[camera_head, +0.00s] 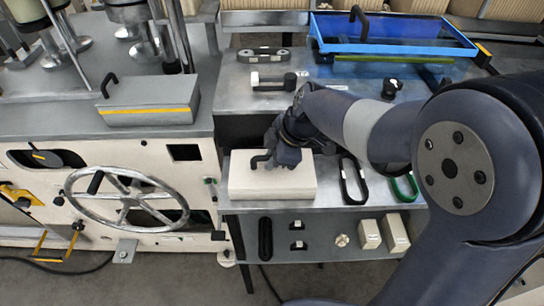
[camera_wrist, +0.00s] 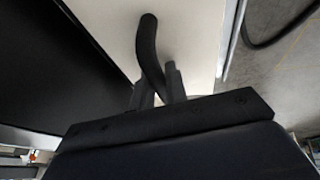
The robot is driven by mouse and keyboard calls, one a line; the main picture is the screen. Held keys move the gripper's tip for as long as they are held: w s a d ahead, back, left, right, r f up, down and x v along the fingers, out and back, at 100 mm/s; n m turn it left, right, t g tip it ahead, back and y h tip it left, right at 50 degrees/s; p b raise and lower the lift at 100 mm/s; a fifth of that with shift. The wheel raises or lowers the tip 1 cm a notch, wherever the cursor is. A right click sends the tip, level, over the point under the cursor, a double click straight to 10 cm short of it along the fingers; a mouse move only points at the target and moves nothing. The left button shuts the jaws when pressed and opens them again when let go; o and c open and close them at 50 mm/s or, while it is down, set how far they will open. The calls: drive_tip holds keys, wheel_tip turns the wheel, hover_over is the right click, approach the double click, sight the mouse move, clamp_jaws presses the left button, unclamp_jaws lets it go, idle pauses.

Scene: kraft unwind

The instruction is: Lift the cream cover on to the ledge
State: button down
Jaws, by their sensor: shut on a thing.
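The cream cover (camera_head: 272,188) is a low box with a black handle, at the left end of the middle metal shelf (camera_head: 331,199). I cannot tell whether it rests on the shelf or hangs just above it. My gripper (camera_head: 279,160) is above its top, shut on the black handle. In the wrist view, the curved handle (camera_wrist: 148,48) runs between the fingertips (camera_wrist: 160,85), with the cream top (camera_wrist: 192,35) behind it. My gripper hides part of the handle in the head view. I cannot tell which surface is the ledge.
A grey cover with a yellow stripe (camera_head: 149,104) lies on the machine top at left. A spoked handwheel (camera_head: 127,196) is below it. A blue tray (camera_head: 390,35) is at the back. Black and green loops (camera_head: 404,188) lie right of the cream cover.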

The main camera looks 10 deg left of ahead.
idle(0.3)
drive_tip(key=c, duration=1.3)
unclamp_jaws()
drive_tip(key=v, duration=1.1)
drive_tip(key=x, duration=1.1)
drive_tip(key=shift+f, duration=0.2)
drive_tip(key=shift+w+r+p, duration=0.1)
drive_tip(key=shift+r+p, duration=0.6)
drive_tip(key=shift+r, duration=0.15)
drive_tip(key=shift+r+p, duration=0.55)
drive_tip(key=shift+r, duration=0.05)
